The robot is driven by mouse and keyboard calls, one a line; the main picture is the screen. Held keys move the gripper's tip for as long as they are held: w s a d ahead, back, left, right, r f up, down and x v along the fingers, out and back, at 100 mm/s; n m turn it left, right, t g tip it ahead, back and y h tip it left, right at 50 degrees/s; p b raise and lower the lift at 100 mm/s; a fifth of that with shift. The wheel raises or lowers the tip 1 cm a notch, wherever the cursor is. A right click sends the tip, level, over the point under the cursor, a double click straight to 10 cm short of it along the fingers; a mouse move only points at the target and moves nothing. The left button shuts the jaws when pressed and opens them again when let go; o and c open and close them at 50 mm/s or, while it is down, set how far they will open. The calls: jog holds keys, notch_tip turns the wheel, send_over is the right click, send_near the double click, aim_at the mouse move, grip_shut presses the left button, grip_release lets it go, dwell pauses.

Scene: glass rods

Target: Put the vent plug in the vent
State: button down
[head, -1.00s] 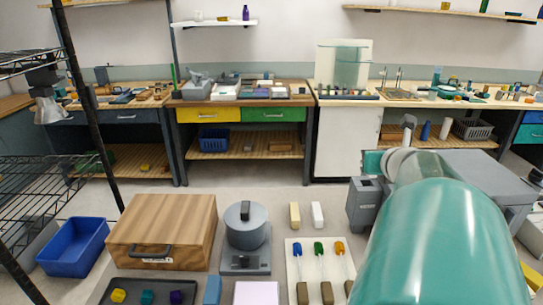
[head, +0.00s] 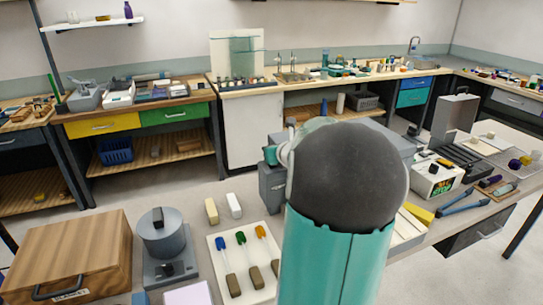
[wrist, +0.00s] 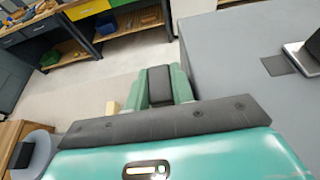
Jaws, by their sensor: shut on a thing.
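My gripper (wrist: 160,85) shows in the wrist view with its two green fingers shut on a dark grey block, the likely vent plug (wrist: 160,84). The far side of the block is hidden. In the head view my gripper (head: 271,155) is a small teal part beyond my arm, mostly covered by it. It appears over or beside a grey box (head: 272,188); I cannot tell whether they touch. I cannot make out the vent in either view. A large grey housing (head: 385,143), partly behind my arm, also fills the right of the wrist view (wrist: 235,55).
A wooden case (head: 68,250), a grey pot on a scale (head: 162,235) and a white board (head: 222,288) with coloured-handled tools stand at front left. A white box (head: 432,182) and blue-handled tool (head: 465,203) lie right of my arm. Open floor lies before the back benches.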

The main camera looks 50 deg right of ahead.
jog(key=shift+f, duration=1.05)
jog(key=shift+f, duration=0.25)
jog(key=c, duration=1.5)
grip_release()
jog(key=shift+s+a+r, duration=0.1)
jog(key=shift+s+r, duration=0.15)
jog(key=shift+r, duration=0.1)
jog(key=v, duration=1.1)
jog(key=shift+s, duration=0.2)
